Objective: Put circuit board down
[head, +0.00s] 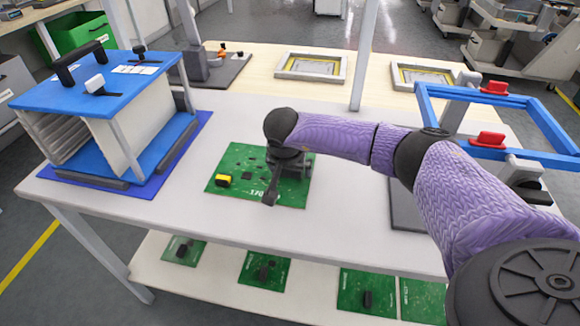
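A green circuit board (232,158) with a yellow part and several small black parts is at the middle of the white table top. It looks flat, at or very near the surface. My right arm, in a purple sleeve, reaches in from the right. My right gripper (270,192) points down over the right half of the board and hides part of it. I cannot tell whether its fingers are open or closed on something. My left gripper is out of view.
A blue and white magazine rack (135,88) stands on a blue mat at the left. A blue frame fixture (440,106) with red clamps stands at the right. Several green boards (263,270) lie on the lower shelf. White table surface is clear around the board's left and front.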

